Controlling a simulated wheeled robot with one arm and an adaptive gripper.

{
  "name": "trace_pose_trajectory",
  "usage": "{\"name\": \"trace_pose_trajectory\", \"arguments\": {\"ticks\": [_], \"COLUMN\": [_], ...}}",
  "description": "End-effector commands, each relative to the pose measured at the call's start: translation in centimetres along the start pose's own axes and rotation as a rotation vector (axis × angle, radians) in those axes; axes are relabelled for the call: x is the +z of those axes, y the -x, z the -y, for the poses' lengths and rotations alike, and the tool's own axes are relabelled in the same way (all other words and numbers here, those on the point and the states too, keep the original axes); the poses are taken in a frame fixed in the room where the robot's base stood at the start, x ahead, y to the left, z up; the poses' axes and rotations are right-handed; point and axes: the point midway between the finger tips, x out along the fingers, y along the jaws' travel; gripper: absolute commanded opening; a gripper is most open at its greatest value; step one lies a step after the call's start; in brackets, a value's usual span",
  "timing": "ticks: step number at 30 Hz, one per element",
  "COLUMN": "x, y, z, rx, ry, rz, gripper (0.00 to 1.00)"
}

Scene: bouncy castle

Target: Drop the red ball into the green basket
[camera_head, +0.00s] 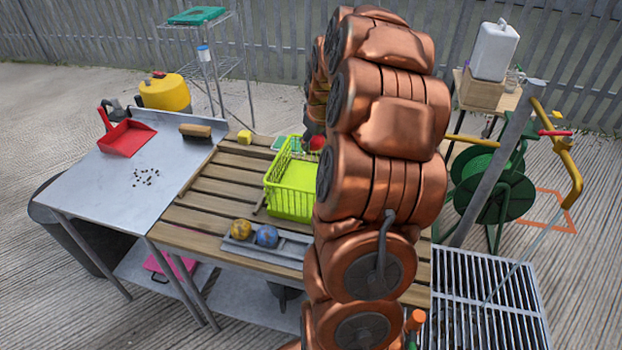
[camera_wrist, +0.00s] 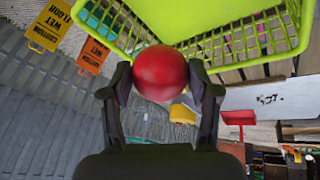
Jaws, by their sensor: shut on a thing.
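The red ball (camera_wrist: 160,72) sits between the two dark fingers of my gripper (camera_wrist: 162,82) in the wrist view. The fingers are shut on its sides. In the head view a small part of the red ball (camera_head: 317,143) shows beside my arm, near the far side of the basket. The green basket (camera_head: 292,203) stands on the slatted wooden table, its right side hidden by my arm. The basket (camera_wrist: 222,45) also shows at the top of the wrist view, close to the ball. Most of my gripper is hidden in the head view.
A grey tray (camera_head: 288,248) with a yellow ball (camera_head: 241,229) and a blue ball (camera_head: 266,236) lies in front of the basket. A yellow block (camera_head: 244,137) and a brush (camera_head: 196,131) lie behind and left. A red dustpan (camera_head: 127,138) rests on the metal table.

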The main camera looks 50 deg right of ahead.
Motion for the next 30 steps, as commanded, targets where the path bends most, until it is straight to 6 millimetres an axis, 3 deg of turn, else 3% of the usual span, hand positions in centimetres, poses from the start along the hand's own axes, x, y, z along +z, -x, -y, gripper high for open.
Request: {"name": "trace_pose_trajectory", "arguments": {"ticks": [8, 9, 17, 30], "x": [0.03, 0.03, 0.02, -0.03], "y": [-0.16, -0.16, -0.16, 0.54], "z": [0.09, 0.09, 0.11, 0.08], "rx": [0.0, 0.0, -0.001, 0.0], "ry": [0.001, 0.001, 0.001, 0.002], "rz": [0.0, 0.0, 0.0, -0.001], "gripper": [0.37, 0.64, 0.9, 0.9]}}
